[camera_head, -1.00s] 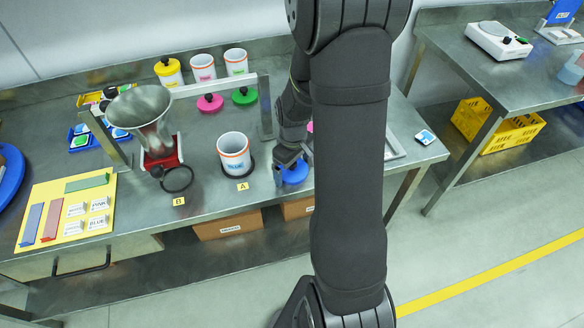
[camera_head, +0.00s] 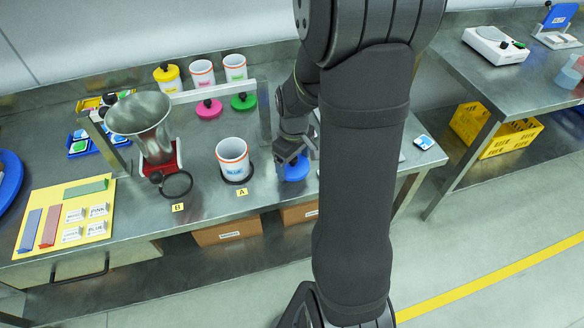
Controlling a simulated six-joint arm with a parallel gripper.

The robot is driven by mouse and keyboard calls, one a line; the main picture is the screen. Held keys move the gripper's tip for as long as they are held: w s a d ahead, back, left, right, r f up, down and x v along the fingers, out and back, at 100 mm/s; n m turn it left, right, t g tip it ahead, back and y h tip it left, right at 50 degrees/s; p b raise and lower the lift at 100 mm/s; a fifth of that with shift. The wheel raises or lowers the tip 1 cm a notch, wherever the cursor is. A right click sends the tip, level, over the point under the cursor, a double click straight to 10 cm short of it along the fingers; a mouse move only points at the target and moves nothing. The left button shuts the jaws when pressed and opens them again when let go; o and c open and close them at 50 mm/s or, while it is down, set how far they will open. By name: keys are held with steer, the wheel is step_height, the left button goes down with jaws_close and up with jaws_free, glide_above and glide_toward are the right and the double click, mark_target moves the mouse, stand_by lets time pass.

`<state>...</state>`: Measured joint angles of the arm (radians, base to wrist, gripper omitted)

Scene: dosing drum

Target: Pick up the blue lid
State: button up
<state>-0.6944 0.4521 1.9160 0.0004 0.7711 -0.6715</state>
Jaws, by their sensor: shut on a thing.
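The blue lid (camera_head: 295,172) is at my gripper (camera_head: 293,158), to the right of the white drum (camera_head: 233,160) that stands at mark A. My gripper is shut on the lid from above; the fingers hide its top. I cannot tell whether the lid is clear of the steel table (camera_head: 215,205) or still touching it. The drum is upright and without a lid, on a dark round base.
A metal hopper (camera_head: 143,113) on a red stand is left of the drum, with a black ring (camera_head: 177,184) in front. Pink (camera_head: 209,109) and green (camera_head: 243,101) lids lie behind. A yellow board (camera_head: 66,215) lies at left. My arm hides part of the table's right side.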

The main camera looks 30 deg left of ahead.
steer(key=w+d+r, duration=0.1)
steer(key=d+r, duration=0.5)
steer(key=d, duration=0.4)
steer(key=s+a+r, duration=0.2)
steer(key=a, duration=0.7)
steer(key=s+a+r, duration=0.2)
steer(key=a, duration=0.6)
steer(key=s+a+r, duration=0.2)
steer(key=s+a, duration=0.1)
steer(key=a, duration=0.6)
steer(key=shift+w+d+f, duration=0.1)
steer(key=shift+f, duration=1.4)
steer(key=shift+d+f, duration=0.1)
steer(key=shift+f, duration=1.4)
steer(key=shift+f, duration=0.45)
steer(key=o, duration=0.9)
steer(key=shift+c, duration=0.2)
